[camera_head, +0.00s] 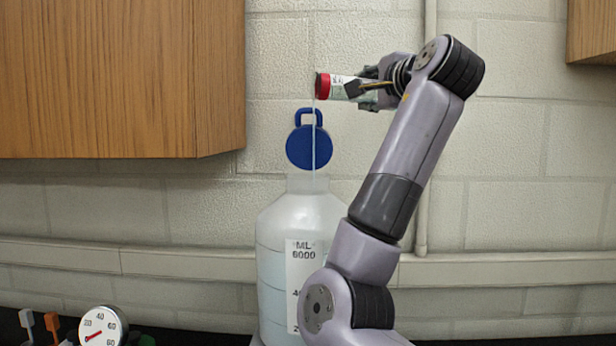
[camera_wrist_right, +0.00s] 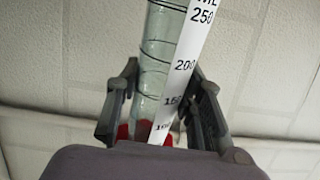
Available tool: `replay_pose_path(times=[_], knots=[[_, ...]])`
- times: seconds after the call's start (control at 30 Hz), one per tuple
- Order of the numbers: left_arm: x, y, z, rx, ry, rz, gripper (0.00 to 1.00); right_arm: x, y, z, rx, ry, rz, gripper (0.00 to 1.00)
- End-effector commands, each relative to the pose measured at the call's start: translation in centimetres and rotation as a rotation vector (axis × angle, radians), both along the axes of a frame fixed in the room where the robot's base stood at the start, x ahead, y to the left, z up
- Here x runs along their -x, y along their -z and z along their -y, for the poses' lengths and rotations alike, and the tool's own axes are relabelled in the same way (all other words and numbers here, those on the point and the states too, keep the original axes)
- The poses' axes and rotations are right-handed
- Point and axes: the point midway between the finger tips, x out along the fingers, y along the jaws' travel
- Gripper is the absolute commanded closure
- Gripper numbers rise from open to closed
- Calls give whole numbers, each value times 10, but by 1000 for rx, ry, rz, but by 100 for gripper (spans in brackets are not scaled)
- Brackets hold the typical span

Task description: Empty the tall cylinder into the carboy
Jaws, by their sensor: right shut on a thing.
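The tall cylinder (camera_head: 342,88) lies almost horizontal above the carboy (camera_head: 282,225), its red-rimmed end pointing left. My right gripper (camera_head: 372,88) is shut around it from the right. In the right wrist view, the clear cylinder (camera_wrist_right: 158,45) with its white scale strip runs between the fingers of my right gripper (camera_wrist_right: 165,75). A thin pale stream falls from the red-rimmed end towards the carboy's open neck. The carboy is upright, translucent white, with pale bluish contents. My right arm hides part of its right side. My left gripper is not in view.
A round blue lid (camera_head: 303,150) with a loop handle shows just above the carboy's neck, behind the stream. A wooden cabinet (camera_head: 120,80) hangs at upper left. A dial gauge (camera_head: 103,328) is at lower left. A pipe (camera_head: 424,205) runs down the wall.

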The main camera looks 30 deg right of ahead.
Motion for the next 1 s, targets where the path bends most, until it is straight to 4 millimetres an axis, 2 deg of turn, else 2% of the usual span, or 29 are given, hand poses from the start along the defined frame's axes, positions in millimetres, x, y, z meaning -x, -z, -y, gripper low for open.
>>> replay_pose_path(times=[1.0], knots=[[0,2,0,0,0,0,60,0,-7,-1,58,1,-12,100]])
